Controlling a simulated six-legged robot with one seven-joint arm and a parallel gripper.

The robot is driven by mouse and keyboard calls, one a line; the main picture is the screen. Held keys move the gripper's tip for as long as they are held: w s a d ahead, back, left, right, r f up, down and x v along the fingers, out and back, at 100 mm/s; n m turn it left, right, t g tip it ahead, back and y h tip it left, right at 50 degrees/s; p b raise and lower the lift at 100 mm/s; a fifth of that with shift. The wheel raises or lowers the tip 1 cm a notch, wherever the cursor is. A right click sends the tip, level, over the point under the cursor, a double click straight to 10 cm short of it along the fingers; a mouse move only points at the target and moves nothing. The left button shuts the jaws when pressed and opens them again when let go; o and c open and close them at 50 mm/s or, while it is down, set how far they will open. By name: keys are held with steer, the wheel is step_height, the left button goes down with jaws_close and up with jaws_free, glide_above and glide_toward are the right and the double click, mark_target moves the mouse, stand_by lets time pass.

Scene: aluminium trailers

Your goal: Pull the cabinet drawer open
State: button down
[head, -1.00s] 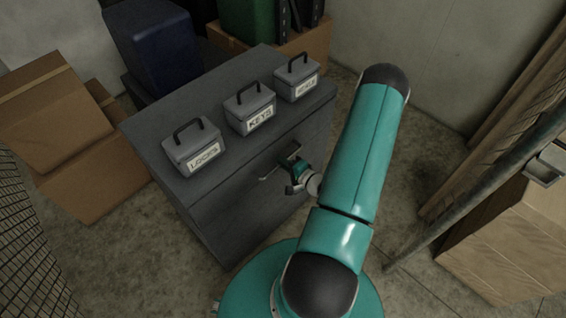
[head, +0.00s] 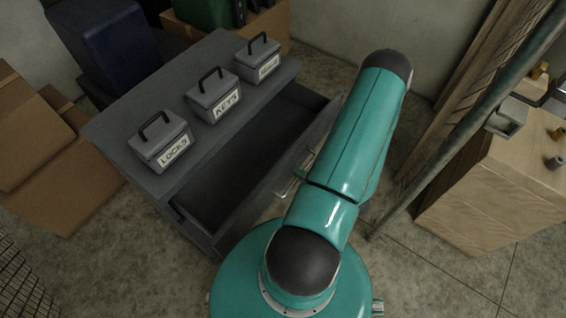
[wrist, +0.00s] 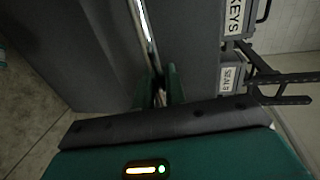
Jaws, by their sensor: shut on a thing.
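The grey cabinet (head: 120,138) stands left of centre in the head view. Its top drawer (head: 262,200) is pulled well out, and its dark inside looks empty. The drawer's bar handle (head: 287,187) is on the front panel, partly behind my arm. In the wrist view my gripper (wrist: 160,88) is shut on the metal handle (wrist: 146,30), its green fingers on either side of the bar. In the head view my arm hides most of the gripper.
Three grey boxes, labelled LOCKS (head: 160,141), KEYS (head: 212,97) and a third (head: 258,58), stand on the cabinet top. Cardboard boxes (head: 40,150) are at left. A wooden crate (head: 500,190) and a slanted pole (head: 450,130) are at right. Bare floor lies in front of the drawer.

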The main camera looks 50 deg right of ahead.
steer(key=shift+s, duration=1.7)
steer(key=c, duration=1.5)
jaws_free()
steer(key=shift+d, duration=0.1)
steer(key=s+r, duration=0.1)
steer(key=s, duration=0.8)
steer(key=s+r, duration=0.1)
steer(key=s, duration=0.3)
steer(key=shift+s+d+r, duration=0.15)
steer(key=shift+s+r, duration=0.1)
steer(key=shift+r, duration=0.1)
